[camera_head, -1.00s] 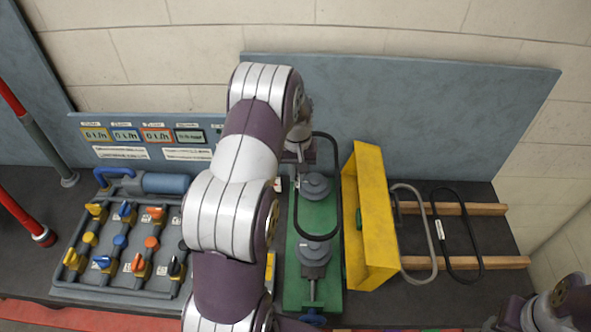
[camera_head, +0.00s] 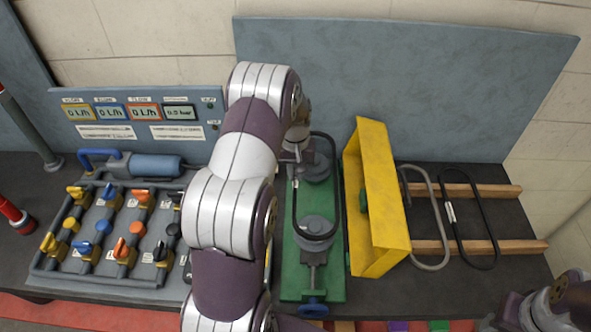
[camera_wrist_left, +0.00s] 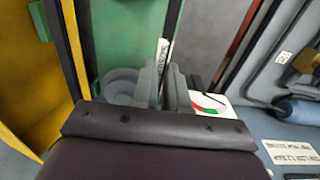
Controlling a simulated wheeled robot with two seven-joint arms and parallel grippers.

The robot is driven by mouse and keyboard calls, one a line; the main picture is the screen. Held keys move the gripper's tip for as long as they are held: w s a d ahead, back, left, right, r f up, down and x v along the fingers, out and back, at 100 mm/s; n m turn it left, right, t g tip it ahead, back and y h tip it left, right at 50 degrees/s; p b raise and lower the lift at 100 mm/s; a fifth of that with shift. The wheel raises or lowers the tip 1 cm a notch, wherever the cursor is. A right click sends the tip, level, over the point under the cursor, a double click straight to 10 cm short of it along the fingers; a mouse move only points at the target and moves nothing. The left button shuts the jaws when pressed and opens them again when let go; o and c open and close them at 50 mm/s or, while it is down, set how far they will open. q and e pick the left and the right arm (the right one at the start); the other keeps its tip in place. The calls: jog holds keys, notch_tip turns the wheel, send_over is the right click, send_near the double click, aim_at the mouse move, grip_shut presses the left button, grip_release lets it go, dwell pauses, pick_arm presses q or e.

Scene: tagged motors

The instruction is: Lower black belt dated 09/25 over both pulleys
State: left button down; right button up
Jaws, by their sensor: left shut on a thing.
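My left gripper (camera_head: 298,148) is shut on a black belt (camera_head: 338,165), a loop held over the green base (camera_head: 331,275). The loop spans the far grey pulley (camera_head: 317,172) and the near grey pulley (camera_head: 314,227); I cannot tell whether it touches or sits around either. The wrist view shows the left fingers (camera_wrist_left: 165,88), a black belt strand (camera_wrist_left: 172,22) and a white tag (camera_wrist_left: 163,52) whose date is unreadable. My arm hides part of the green base. My right gripper is out of view; only part of that arm shows at lower right.
A yellow guard (camera_head: 376,205) stands close on the right of the pulleys. Beyond it, a grey belt (camera_head: 428,225) and another black belt (camera_head: 459,228) lie across wooden bars (camera_head: 510,190). A valve panel (camera_head: 60,278) is at left. A grey board (camera_head: 420,85) rises behind.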

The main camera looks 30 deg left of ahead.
aim_at(296, 179)
pick_arm(q)
notch_tip(296, 179, down, 4)
jog(key=b, duration=0.2)
jog(key=shift+w+a+b, duration=0.1)
jog(key=shift+w+b, duration=0.05)
jog(key=shift+b, duration=0.15)
jog(key=shift+f+b, duration=0.35)
jog(key=shift+f, duration=0.35)
jog(key=shift+f+b, duration=0.4)
jog(key=shift+f, duration=0.45)
jog(key=c, duration=1.1)
grip_release()
